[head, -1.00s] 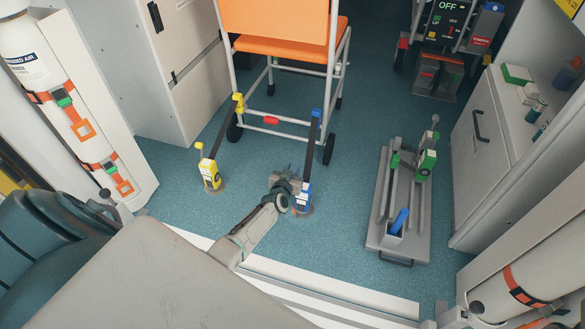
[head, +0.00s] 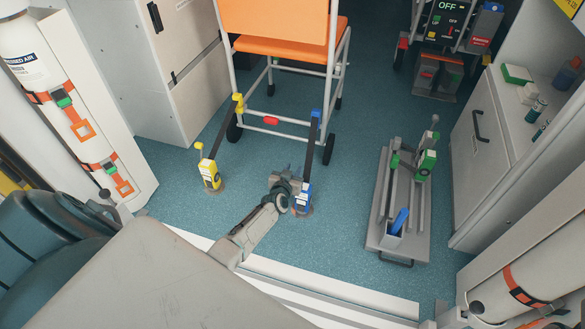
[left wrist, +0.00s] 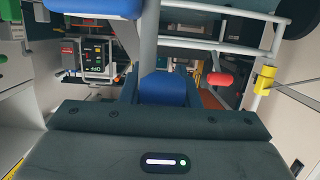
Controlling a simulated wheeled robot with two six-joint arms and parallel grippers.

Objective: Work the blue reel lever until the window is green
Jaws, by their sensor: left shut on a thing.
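The blue reel (head: 303,198) stands on the floor in front of the orange chair. A dark strap (head: 312,150) runs from it up to a blue hook (head: 316,113) on the chair frame. My left gripper (head: 284,178) is at the left side of the blue reel, low over the floor. In the left wrist view it is shut on the blue lever (left wrist: 163,88), which shows between its fingers. In the head view my gripper hides the lever. I cannot make out the reel's window or its colour. My right gripper is not in view.
A yellow reel (head: 210,174) with its own strap stands to the left. The orange chair (head: 283,46) is behind. A grey tray (head: 379,239) with green and blue parts lies to the right. A cabinet (head: 482,140) bounds the right side. Floor between reel and tray is clear.

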